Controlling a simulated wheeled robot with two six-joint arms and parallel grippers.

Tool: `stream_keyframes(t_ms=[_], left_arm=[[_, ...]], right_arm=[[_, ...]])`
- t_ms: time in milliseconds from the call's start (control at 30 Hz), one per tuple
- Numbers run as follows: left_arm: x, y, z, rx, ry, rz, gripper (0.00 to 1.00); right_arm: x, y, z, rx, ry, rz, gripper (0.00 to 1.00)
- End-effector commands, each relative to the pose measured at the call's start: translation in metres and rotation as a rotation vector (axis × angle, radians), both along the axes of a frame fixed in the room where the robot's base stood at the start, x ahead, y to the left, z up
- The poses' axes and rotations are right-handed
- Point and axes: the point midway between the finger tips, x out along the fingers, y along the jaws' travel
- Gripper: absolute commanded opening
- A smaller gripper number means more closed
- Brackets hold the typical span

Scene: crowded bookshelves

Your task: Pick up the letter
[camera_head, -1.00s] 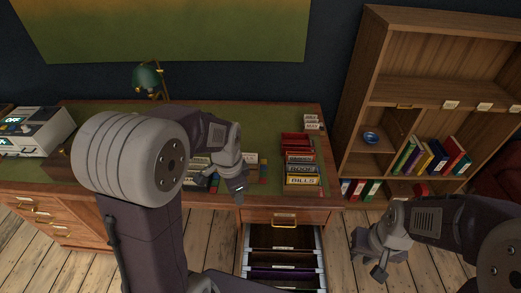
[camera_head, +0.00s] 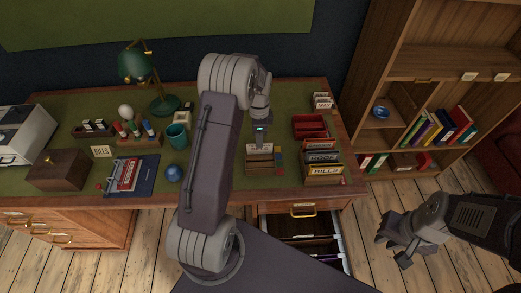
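I cannot single out a letter for sure. A small wooden rack (camera_head: 262,172) on the desk holds upright paper-like pieces, pale and brown, which are too small to make out. My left gripper (camera_head: 260,142) points down just above and behind this rack, seemingly apart from it. Its fingers are too small and dark to tell whether they are open or shut. My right gripper (camera_head: 392,252) hangs over the floor right of the desk, its fingers spread apart and empty.
An open file drawer (camera_head: 305,230) juts out below. A bookshelf (camera_head: 425,65) stands right.

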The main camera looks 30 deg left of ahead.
Motion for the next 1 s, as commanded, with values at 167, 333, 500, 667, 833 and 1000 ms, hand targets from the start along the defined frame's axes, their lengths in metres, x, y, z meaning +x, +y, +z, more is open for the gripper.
stream_keyframes(t_ms=[167,333,500,667,833,1000], left_arm=[[0.0,0.0,-0.008,0.001,-0.001,0.0,0.3],[0.001,-0.002,-0.036,-0.001,0.003,0.0,0.3],[0.002,-0.001,-0.057,0.0,0.0,0.0,0.3],[0.002,-0.001,-0.058,0.0,-0.002,0.0,0.3],[0.002,-0.001,-0.058,0.0,-0.002,0.0,0.0],[0.002,-0.001,-0.058,0.0,-0.002,0.0,0.0]], right_arm=[[0.0,0.0,0.0,0.0,0.0,0.0,0.19],[0.0,0.0,0.003,0.0,0.0,0.0,0.19],[0.0,0.0,0.002,0.0,0.0,0.0,0.19],[0.0,0.0,0.002,0.0,0.0,0.0,0.19],[0.0,0.0,0.002,0.0,0.0,0.0,0.19],[0.0,0.0,0.002,0.0,0.0,0.0,0.19]])
